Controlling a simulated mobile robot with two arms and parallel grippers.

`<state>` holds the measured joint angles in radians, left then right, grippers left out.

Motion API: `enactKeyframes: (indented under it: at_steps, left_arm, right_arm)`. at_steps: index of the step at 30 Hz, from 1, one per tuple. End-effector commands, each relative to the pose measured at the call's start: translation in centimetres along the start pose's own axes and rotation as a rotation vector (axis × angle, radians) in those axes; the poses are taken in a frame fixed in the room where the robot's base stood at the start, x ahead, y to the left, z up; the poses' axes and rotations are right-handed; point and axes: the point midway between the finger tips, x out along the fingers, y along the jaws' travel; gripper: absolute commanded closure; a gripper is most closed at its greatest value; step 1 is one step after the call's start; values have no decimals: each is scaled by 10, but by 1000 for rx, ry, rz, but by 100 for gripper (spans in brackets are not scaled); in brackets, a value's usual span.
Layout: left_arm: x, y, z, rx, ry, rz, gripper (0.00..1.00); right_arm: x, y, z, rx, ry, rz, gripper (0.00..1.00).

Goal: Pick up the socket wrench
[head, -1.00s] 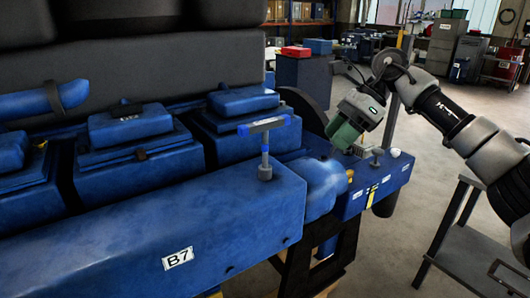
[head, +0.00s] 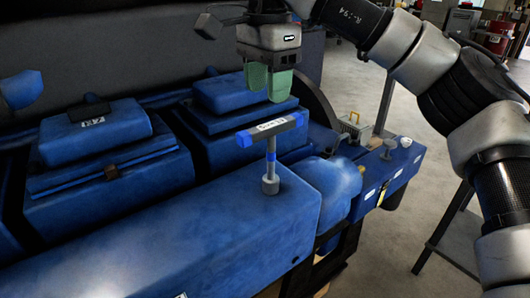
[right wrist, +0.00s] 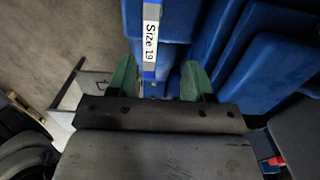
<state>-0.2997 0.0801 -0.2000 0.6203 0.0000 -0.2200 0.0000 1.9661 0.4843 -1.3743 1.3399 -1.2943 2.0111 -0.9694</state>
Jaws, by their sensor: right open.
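The socket wrench (head: 271,131) is a T-shaped tool with a blue and grey handle and a white label. It stands upright on its socket on top of the blue engine block. In the right wrist view its handle (right wrist: 151,38) shows the label "Size 19", lined up between my fingers. My right gripper (head: 268,88), with green fingers, is open and empty. It points down above and slightly behind the handle, apart from it. In the right wrist view its fingers (right wrist: 158,80) stand wide apart. My left gripper is not in view.
The blue engine block (head: 215,235) fills the front. Raised blue covers (head: 112,150) stand behind and left of the wrench. A blue ledge with small parts (head: 390,165) lies to the right. A grey side table (head: 470,240) stands at the right.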

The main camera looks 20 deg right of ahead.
Motion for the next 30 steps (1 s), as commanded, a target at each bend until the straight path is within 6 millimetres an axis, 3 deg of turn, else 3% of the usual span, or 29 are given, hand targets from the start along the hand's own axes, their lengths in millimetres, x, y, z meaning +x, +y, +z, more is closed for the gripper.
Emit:
enactKeyframes:
  at_steps: [6, 13, 21, 30]
  left_arm:
    - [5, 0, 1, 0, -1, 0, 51]
    - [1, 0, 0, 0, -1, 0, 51]
    - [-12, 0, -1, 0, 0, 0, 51]
    - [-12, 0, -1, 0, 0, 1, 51]
  right_arm:
    - [37, 0, -1, 1, -4, 4, 49]
    - [52, 2, -2, 2, -2, 2, 49]
    - [90, 6, -2, 2, -3, 2, 49]
    - [98, 6, -2, 3, -4, 0, 49]
